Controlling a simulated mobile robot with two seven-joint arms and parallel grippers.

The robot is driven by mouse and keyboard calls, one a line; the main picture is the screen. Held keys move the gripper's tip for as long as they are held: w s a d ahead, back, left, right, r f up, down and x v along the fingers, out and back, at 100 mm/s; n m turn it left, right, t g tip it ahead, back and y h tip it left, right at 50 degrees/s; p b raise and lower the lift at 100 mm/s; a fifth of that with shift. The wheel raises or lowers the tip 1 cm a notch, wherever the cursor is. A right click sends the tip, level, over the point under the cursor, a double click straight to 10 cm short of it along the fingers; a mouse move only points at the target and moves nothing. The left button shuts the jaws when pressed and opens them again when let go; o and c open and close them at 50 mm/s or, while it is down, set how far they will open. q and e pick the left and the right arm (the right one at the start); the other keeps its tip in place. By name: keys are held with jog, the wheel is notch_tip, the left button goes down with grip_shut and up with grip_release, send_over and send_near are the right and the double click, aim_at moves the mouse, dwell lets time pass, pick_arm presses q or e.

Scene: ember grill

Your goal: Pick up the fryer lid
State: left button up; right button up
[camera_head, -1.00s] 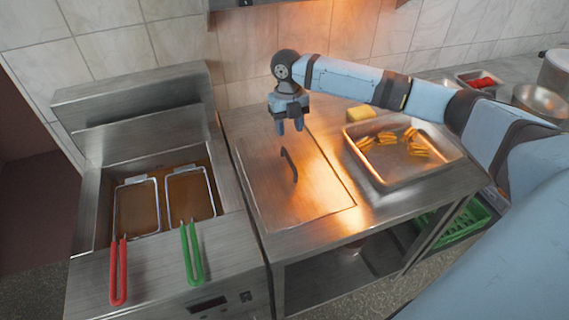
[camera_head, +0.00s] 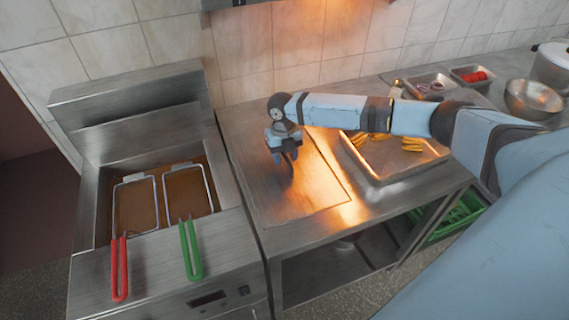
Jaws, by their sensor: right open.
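The fryer lid (camera_head: 314,192) is a flat steel plate lying on the steel table, right of the fryer. Its dark upright handle (camera_head: 292,170) is mostly hidden behind my right gripper. My right gripper (camera_head: 284,161) is open and points down at the handle, with its fingers low over the lid. I cannot tell whether the fingers are around the handle or only beside it. The open fryer (camera_head: 88,219) holds brown oil and two wire baskets, one with a red handle (camera_head: 119,270) and one with a green handle (camera_head: 191,250). My left gripper is not in view.
A steel tray (camera_head: 397,176) with yellow-brown food pieces stands right of the lid, partly behind my right arm. Farther right are small trays, a metal bowl (camera_head: 534,98) and a pot. A green crate (camera_head: 452,219) sits below the table. A tiled wall closes the back.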

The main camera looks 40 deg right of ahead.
jog(key=shift+r, duration=0.1)
grip_shut()
